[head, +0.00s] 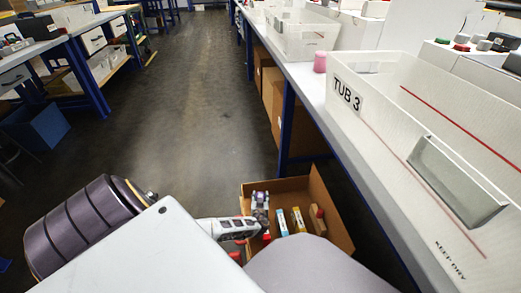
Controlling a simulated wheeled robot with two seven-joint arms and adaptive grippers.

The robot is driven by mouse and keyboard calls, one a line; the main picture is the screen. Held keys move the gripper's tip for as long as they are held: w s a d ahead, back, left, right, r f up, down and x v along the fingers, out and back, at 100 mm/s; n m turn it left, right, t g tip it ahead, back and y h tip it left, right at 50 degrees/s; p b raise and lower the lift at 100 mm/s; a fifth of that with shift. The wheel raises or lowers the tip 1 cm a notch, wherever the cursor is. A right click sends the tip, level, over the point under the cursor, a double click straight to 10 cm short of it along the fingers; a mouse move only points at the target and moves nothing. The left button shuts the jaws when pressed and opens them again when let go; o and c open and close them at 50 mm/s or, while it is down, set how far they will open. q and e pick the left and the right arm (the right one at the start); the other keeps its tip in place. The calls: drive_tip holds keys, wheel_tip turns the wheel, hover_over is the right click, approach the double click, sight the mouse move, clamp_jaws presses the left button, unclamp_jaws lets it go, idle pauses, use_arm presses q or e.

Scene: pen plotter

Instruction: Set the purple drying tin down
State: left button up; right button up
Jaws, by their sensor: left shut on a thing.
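My left gripper (261,212) is low in the middle of the head view, over the open cardboard box on the floor beside the bench. It is shut on a small, partly purple thing (259,197), which I take as the purple drying tin. The fingers hide much of it, and I cannot tell whether it touches anything in the box. My right gripper is not in view.
The cardboard box (331,207) also holds several small items, among them a blue-and-white one (281,221). On the bench stand a large white tub marked TUB 3 (372,122), a pink cylinder (320,62) and another white bin (290,38). The aisle floor (185,110) is clear.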

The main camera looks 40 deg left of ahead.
use_arm(q)
drive_tip(key=shift+f, duration=0.55)
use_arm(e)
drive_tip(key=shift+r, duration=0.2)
use_arm(q)
drive_tip(key=o, duration=1.1)
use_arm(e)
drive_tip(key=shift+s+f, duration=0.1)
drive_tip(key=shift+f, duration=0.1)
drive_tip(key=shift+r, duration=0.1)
use_arm(q)
drive_tip(key=shift+r, duration=0.55)
drive_tip(key=shift+p+v, duration=1.7)
drive_tip(key=shift+v, duration=2.05)
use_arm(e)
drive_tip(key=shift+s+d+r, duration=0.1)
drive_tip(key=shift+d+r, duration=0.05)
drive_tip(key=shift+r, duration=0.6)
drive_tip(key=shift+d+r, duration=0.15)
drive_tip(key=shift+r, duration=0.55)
